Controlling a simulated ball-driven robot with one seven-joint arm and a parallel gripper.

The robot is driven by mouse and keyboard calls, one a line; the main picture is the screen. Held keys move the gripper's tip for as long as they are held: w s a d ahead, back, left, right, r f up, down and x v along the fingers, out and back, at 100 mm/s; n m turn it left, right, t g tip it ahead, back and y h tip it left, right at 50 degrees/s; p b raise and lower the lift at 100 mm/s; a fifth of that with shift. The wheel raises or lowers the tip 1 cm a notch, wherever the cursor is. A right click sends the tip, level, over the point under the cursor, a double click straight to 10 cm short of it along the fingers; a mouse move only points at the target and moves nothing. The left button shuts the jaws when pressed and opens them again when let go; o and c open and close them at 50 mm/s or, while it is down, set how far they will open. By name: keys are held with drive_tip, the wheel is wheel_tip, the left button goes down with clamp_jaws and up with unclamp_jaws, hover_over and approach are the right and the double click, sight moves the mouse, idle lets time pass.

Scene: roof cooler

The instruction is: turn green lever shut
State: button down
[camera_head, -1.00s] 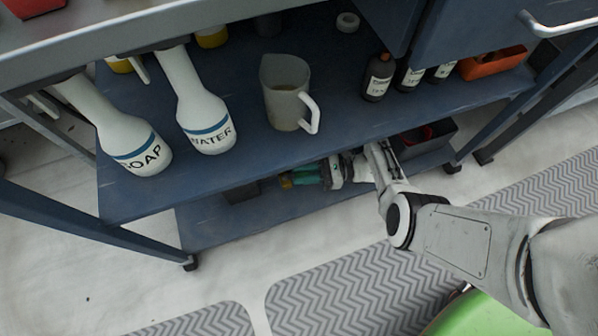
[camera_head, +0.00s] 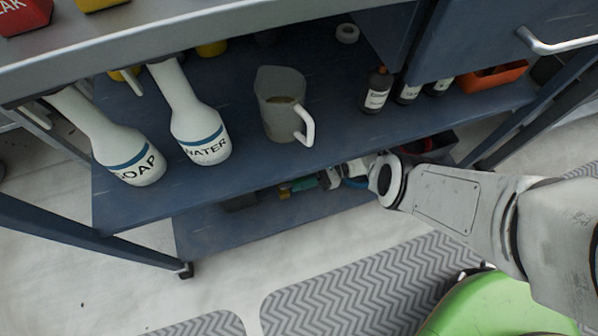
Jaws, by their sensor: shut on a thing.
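A small teal-green thing (camera_head: 304,184) shows in the dark gap between the two blue shelves, with a yellow-brown end to its left. It may be the green lever, but it is too small and shaded to tell. My gripper (camera_head: 327,179) is in that gap, right beside the green thing, reached in from the right by my arm. The upper shelf's front edge hides part of it. It looks shut on the green thing, but its fingertips are not clear.
The upper shelf (camera_head: 215,190) overhangs my gripper closely. A jug (camera_head: 283,113), a soap bottle (camera_head: 130,160), a water bottle (camera_head: 203,140) and small brown bottles stand on it. The lower shelf (camera_head: 215,225) lies beneath. A dark bin is right of my wrist. Open floor and chevron mats lie in front.

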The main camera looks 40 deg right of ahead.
drive_tip(key=c, duration=1)
unclamp_jaws()
drive_tip(key=shift+c, duration=0.2)
drive_tip(key=shift+a, duration=0.1)
